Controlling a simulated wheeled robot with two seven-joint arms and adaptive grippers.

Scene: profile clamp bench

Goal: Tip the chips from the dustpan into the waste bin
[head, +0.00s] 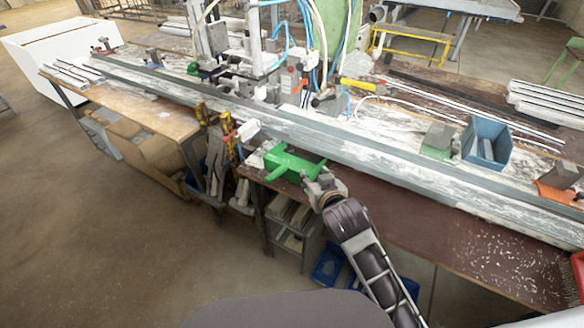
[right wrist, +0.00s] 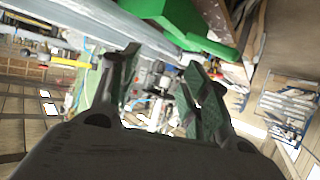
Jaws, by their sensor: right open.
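A green dustpan-like piece (head: 290,163) lies at the front edge of the bench, near the middle of the head view. Chips in it cannot be made out. My right gripper (head: 318,184) is just at its right front side, near its projecting green part. In the right wrist view the fingers (right wrist: 160,63) are apart with nothing between them, and the green piece (right wrist: 172,14) is beyond them at the top. A blue open-topped bin (head: 487,141) stands on the bench at the right; whether it is the waste bin is unclear. My left gripper is out of view.
A long grey profile rail (head: 330,145) runs across the bench behind the green piece. Pale chips (head: 495,262) are scattered on the brown bench top at the right. A red object (head: 577,272) is cut off at the right edge. Open floor (head: 100,240) lies at the left.

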